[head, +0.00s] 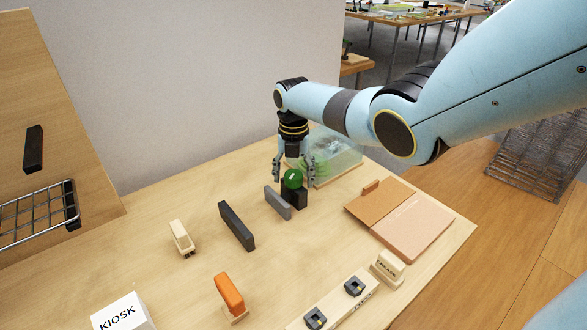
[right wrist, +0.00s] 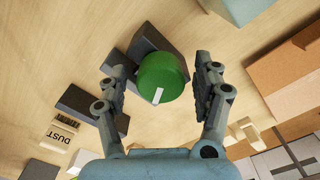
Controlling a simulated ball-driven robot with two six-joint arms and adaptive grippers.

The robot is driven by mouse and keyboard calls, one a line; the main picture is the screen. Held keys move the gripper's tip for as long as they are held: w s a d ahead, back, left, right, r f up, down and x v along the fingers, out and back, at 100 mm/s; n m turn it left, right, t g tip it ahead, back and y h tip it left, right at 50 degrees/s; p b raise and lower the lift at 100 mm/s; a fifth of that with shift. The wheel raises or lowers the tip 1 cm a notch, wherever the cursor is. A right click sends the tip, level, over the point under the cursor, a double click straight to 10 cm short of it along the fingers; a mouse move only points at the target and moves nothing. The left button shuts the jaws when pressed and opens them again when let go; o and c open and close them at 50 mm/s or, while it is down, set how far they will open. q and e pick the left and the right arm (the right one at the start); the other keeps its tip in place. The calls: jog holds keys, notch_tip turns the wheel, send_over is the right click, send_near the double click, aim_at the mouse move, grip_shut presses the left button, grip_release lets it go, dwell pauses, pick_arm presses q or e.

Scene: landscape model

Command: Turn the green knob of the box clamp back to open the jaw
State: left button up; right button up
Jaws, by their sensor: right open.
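The box clamp stands on the wooden table, with its dark block (head: 301,196) and green knob (head: 293,179) on top. In the right wrist view the green knob (right wrist: 163,77) shows from above with a white mark on its near edge. A grey jaw plate (head: 278,203) stands at the clamp's left. My right gripper (head: 294,181) is above the clamp, fingers pointing down on either side of the knob. In the right wrist view the right gripper (right wrist: 165,85) is open, with a gap between each finger and the knob. My left gripper is not in view.
A dark upright bar (head: 237,226), a wooden stamp (head: 182,238) and an orange-handled tool (head: 230,294) stand left and in front. A clear-covered green model (head: 335,155) is close behind the clamp. An open folder (head: 405,220) lies right. Bare table lies between.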

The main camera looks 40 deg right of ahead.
aim_at(293, 173)
notch_tip(293, 173, up, 12)
dwell(0.6)
dwell(0.4)
